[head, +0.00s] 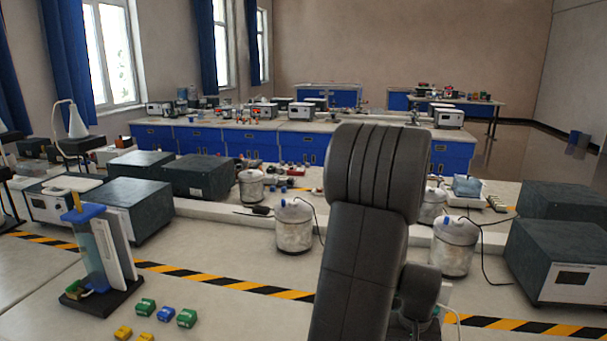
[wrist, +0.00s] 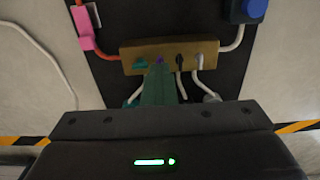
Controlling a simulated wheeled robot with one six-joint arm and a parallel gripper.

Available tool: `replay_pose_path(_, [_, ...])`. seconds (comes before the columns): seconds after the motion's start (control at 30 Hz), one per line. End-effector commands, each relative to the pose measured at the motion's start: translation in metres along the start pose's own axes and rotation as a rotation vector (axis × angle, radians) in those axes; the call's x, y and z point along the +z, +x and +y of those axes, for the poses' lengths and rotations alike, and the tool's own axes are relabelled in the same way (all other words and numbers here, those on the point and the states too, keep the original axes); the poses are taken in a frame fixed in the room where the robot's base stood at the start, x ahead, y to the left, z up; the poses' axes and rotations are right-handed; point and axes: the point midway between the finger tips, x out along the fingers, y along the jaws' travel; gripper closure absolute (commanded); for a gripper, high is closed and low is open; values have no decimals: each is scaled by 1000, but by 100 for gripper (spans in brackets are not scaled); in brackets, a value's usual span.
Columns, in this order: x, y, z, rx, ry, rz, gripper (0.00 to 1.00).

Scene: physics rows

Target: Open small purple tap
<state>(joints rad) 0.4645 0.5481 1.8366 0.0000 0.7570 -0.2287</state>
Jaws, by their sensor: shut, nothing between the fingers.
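In the wrist view a brown block (wrist: 133,55) carries a row of small coloured fittings. The small purple tap (wrist: 159,60) is a tiny piece on it, left of the middle, partly hidden by my fingertips. My gripper (wrist: 159,68) reaches up from the dark wrist body with its greenish fingers shut and empty. Its tips overlap the block right at the purple tap; I cannot tell whether they touch. A teal fitting (wrist: 140,64) sits to the left of it and a black one (wrist: 179,58) to the right. In the head view my arm hides this place.
A pink piece (wrist: 82,27) with a red tube is left of the block. A blue knob (wrist: 246,9) is at the upper right. Pale tubes run below the block.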

Motion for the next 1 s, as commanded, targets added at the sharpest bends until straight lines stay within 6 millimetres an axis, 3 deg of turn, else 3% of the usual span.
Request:
replay_pose_path(0.23, [0, 0, 0, 0, -23, 0, 100])
replay_pose_path(0.7, [0, 0, 0, 0, -517, 0, 100])
replay_pose_path(1.0, [0, 0, 0, 0, -609, 0, 100])
